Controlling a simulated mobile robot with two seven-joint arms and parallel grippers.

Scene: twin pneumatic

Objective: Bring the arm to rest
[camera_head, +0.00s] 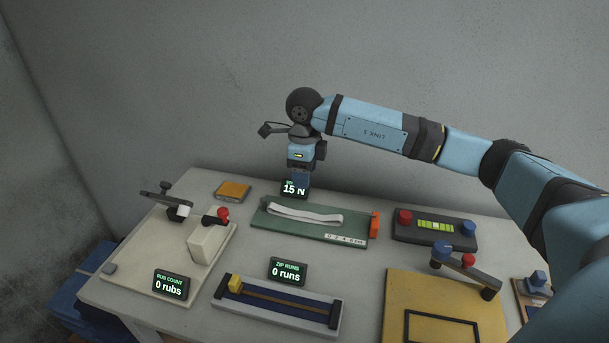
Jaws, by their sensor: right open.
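My right arm reaches in from the right in light blue and black. Its gripper (300,176) points down at the back of the table, just behind the small display reading 15 N (293,189). The jaws are open, but the fingertips are small and partly hidden by the display, so I cannot tell whether they touch anything. A green board with a white strap (305,214) lies just in front of the gripper. My left gripper is not in view.
The pale table (190,300) carries several stations: a beige board with a white block (207,243), a zip track (280,305), a yellow board (440,290), a dark panel with red and blue knobs (435,227) and an orange pad (233,190). A grey wall stands behind.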

